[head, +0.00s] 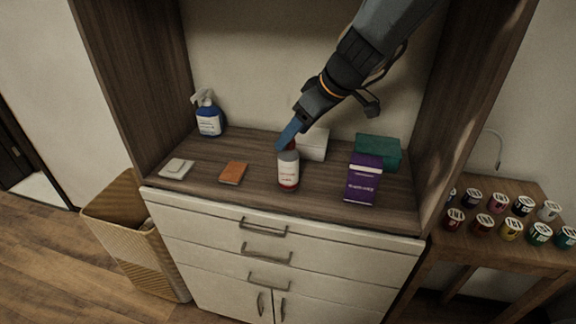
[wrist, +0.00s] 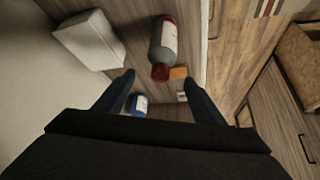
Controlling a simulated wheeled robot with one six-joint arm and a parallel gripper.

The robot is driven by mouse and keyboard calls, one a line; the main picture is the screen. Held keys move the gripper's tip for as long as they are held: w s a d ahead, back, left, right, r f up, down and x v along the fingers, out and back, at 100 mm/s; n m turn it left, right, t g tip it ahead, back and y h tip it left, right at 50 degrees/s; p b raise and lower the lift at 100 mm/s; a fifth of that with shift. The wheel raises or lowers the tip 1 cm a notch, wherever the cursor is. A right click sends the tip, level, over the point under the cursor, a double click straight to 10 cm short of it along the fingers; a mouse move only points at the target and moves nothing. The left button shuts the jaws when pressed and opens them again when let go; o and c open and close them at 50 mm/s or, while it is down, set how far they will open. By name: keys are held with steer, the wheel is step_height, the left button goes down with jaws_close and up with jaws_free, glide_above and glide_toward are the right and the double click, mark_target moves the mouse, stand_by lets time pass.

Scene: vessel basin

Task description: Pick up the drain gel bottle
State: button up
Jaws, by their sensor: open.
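A grey-white bottle (head: 288,169) with a red cap and a red base band stands upright near the front middle of the cabinet shelf; I take it for the drain gel bottle. My gripper (head: 287,136) reaches down from the upper right, its blue finger overlapping the bottle's cap and partly hiding it. In the wrist view the bottle (wrist: 163,45) lies just past the gripper (wrist: 158,77), with its red cap between the two spread fingertips in the picture. The gripper is open and empty. I cannot tell whether a finger touches the cap.
A white box (head: 313,144) stands close behind the bottle, a purple box (head: 362,180) and a teal box (head: 378,151) to its right. An orange-brown block (head: 233,172), white dish (head: 176,169) and blue spray bottle (head: 209,121) are left. Wooden side walls flank the shelf.

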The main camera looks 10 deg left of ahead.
mark_target(293, 141)
steer(key=shift+d+f+p+x, duration=0.15)
steer(key=shift+p+x, duration=0.25)
steer(key=shift+x, duration=0.9)
steer(key=shift+d+f+p+x, duration=0.15)
steer(key=shift+p+x, duration=0.2)
steer(key=shift+x, duration=1)
steer(key=shift+s+r, duration=0.1)
steer(key=shift+s, duration=0.1)
steer(key=c, duration=1.6)
